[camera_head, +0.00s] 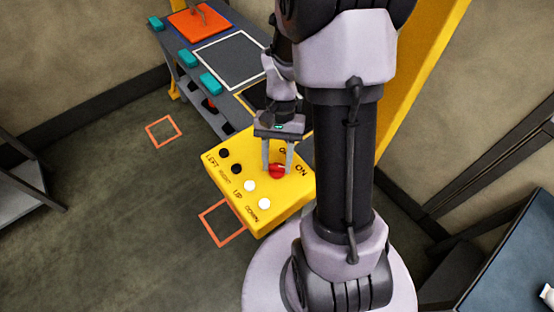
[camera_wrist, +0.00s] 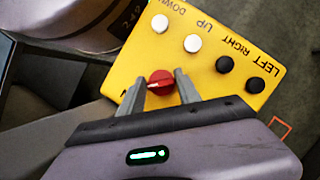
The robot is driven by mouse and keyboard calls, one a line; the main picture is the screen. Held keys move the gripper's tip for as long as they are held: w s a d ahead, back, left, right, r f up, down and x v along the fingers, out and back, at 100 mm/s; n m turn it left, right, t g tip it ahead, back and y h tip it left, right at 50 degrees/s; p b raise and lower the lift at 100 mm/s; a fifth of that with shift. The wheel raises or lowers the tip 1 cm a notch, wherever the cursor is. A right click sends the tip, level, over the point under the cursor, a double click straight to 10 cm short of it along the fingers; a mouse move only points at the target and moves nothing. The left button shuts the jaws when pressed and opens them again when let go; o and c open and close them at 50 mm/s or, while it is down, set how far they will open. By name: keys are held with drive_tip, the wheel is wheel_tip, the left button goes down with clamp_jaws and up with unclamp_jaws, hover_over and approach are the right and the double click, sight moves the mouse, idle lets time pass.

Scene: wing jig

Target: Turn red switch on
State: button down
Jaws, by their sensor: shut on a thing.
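The red switch (camera_head: 277,172) is a round knob on the yellow control box (camera_head: 240,203), near the printed word ON. It also shows in the wrist view (camera_wrist: 160,83), with a paler line across its top. My gripper (camera_head: 277,168) is over the box with its fingers pointing down. In the wrist view its two fingers (camera_wrist: 163,92) stand on either side of the red knob and are shut on it. Part of the lettering beside the knob is hidden by my gripper.
On the same box are two black buttons (camera_head: 231,161) and two white buttons (camera_head: 257,195), labelled LEFT, RIGHT, UP and DOWN. A grey bench (camera_head: 222,88) with teal blocks (camera_head: 211,83) and an orange panel (camera_head: 200,22) stands behind.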

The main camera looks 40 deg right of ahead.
drive_tip(key=c, duration=0.8)
unclamp_jaws()
drive_tip(key=shift+c, duration=0.2)
drive_tip(key=p+v, duration=0.5)
drive_tip(key=v, duration=1.2)
drive_tip(key=shift+r, duration=0.15)
drive_tip(key=shift+w+d, duration=0.15)
drive_tip(key=s+a+f+n+t+b, duration=0.1)
drive_tip(key=s+a+f+t+b, duration=0.1)
drive_tip(key=a+b, duration=0.3)
drive_tip(key=s+a+f+n+t+b, duration=0.2)
drive_tip(key=s+a+f+t+b, duration=0.1)
drive_tip(key=a+b, duration=0.3)
drive_tip(key=s+a+f+n+t+h+b, duration=0.1)
drive_tip(key=s+a+f+t+b, duration=0.1)
drive_tip(key=s+a+t+b, duration=0.2)
drive_tip(key=s+a+b, duration=0.1)
drive_tip(key=a+b, duration=0.1)
drive_tip(key=a, duration=0.1)
drive_tip(key=shift+a+f, duration=0.2)
drive_tip(key=shift+f, duration=0.2)
